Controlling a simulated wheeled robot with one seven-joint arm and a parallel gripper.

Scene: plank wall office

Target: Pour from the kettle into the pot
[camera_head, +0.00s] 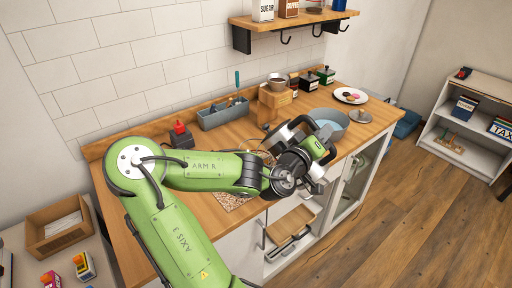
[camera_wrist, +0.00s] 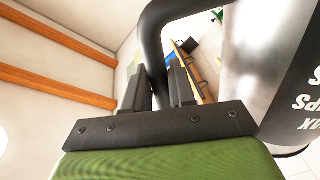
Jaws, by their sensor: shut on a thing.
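The kettle (camera_head: 284,132) has a steel body and a black handle. My gripper (camera_wrist: 158,88) is shut on this handle. In the head view my gripper (camera_head: 316,147) is above the counter, and hides part of the kettle. The blue-grey pot (camera_head: 334,117) is just beyond and to the right of the gripper, partly covered by it. The spout and the pot's inside cannot be made out clearly.
A wall shelf (camera_head: 290,20) hangs above.

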